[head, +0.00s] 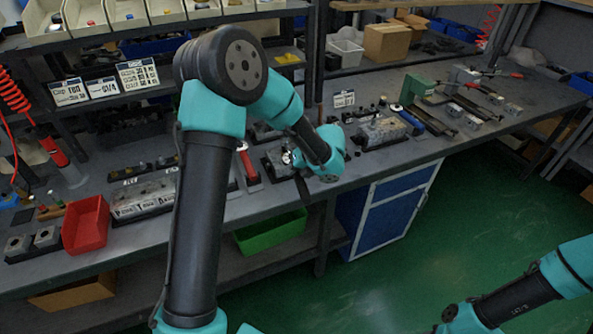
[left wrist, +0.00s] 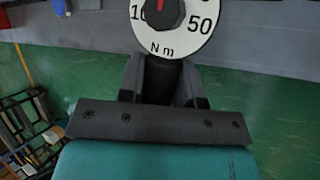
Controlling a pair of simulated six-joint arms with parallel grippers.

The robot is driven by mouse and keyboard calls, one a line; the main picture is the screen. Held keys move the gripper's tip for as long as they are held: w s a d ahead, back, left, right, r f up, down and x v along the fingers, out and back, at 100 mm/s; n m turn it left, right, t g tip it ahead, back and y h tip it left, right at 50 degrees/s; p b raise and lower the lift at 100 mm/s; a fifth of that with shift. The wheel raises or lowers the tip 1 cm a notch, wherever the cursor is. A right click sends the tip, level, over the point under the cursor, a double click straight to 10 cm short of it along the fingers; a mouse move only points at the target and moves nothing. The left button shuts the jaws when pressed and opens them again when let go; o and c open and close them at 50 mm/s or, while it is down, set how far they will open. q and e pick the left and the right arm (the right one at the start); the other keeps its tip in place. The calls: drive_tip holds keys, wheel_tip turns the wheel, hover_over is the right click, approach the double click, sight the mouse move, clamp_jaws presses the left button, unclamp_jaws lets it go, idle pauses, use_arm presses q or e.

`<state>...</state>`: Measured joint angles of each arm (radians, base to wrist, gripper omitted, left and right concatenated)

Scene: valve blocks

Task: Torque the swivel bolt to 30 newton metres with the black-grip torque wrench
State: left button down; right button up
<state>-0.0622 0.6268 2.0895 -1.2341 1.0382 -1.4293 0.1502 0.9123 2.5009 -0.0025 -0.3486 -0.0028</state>
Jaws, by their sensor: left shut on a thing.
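My left gripper (left wrist: 160,82) is shut on the black grip of the torque wrench (left wrist: 159,97). Just beyond the fingers, the wrench's round white dial (left wrist: 178,40) reads "N m" and shows a 50; its red pointer points up, and its top is cut off. In the head view, my left wrist hides most of the gripper, and the black grip (head: 303,188) sticks out at the bench's front edge. A grey valve block (head: 281,160) lies right by it. I cannot make out the swivel bolt, or whether the wrench is on it. My right gripper is out of view.
The green floor before the bench is clear.

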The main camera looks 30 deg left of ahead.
use_arm(q)
drive_tip(key=shift+a, duration=0.1)
drive_tip(key=shift+s+a+m+t, duration=0.5)
drive_tip(key=shift+s+a+m, duration=0.25)
drive_tip(key=shift+a+m, duration=0.2)
drive_tip(key=shift+s+a+m+t, duration=0.3)
drive_tip(key=shift+a+m, duration=0.2)
drive_tip(key=shift+a, duration=0.05)
drive_tip(key=shift+s+a+m+t, duration=0.3)
drive_tip(key=shift+a+m, duration=0.15)
drive_tip(key=shift+a, duration=0.1)
drive_tip(key=shift+a, duration=0.1)
drive_tip(key=shift+s+a+m+t+h, duration=0.2)
drive_tip(key=shift+s+a+m+t, duration=0.05)
drive_tip(key=shift+a+m, duration=0.25)
drive_tip(key=shift+s+a+m+t+h, duration=0.25)
drive_tip(key=shift+a+m, duration=0.15)
drive_tip(key=shift+a, duration=0.2)
drive_tip(key=shift+w+d, duration=0.1)
drive_tip(key=shift+w+d+n+g+y, duration=0.15)
drive_tip(key=shift+w+d+n+g, duration=0.1)
drive_tip(key=shift+d+n, duration=0.25)
drive_tip(key=shift+w+d+n+g+y, duration=0.15)
drive_tip(key=shift+d+n+g, duration=0.1)
drive_tip(key=shift+d+n, duration=0.25)
